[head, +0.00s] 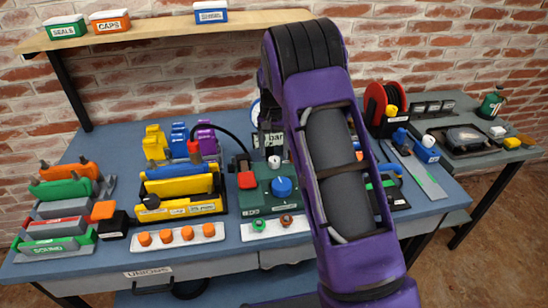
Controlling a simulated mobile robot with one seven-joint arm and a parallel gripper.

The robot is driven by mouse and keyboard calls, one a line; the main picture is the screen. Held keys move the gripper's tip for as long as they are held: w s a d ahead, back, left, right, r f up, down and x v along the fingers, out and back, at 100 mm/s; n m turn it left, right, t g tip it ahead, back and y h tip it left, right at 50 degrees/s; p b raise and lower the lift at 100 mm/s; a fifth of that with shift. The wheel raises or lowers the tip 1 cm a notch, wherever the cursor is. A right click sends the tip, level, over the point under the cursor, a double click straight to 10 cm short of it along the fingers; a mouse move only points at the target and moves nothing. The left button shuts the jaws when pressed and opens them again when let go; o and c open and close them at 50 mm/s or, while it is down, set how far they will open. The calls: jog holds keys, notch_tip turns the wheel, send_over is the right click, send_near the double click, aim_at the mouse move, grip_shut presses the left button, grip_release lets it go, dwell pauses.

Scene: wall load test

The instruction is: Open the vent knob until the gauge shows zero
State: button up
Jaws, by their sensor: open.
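A green test block (263,203) stands on the bench near the middle. It carries a large blue knob (282,188), a small white-topped part (274,162) and a red part (246,180). I cannot tell by any label which is the vent knob. Behind the block is a white gauge panel marked "bar" (268,139); its dial is mostly hidden by my arm, and no needle reading shows. My gripper (270,122) is a dark shape below the bend of my purple arm, in front of the gauge and above the block. It is open, apart from the knobs, and mostly hidden.
A yellow pump (180,186) with a black hose stands left of the block. A white strip (178,236) with orange caps lies in front. Green and orange clamps (60,190) are at left. A red reel (382,103) stands at right. A wooden shelf (160,30) hangs above.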

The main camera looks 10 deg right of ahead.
aim_at(274, 160)
jog(key=shift+f, duration=1.45)
jog(key=shift+c, duration=0.3)
grip_shut()
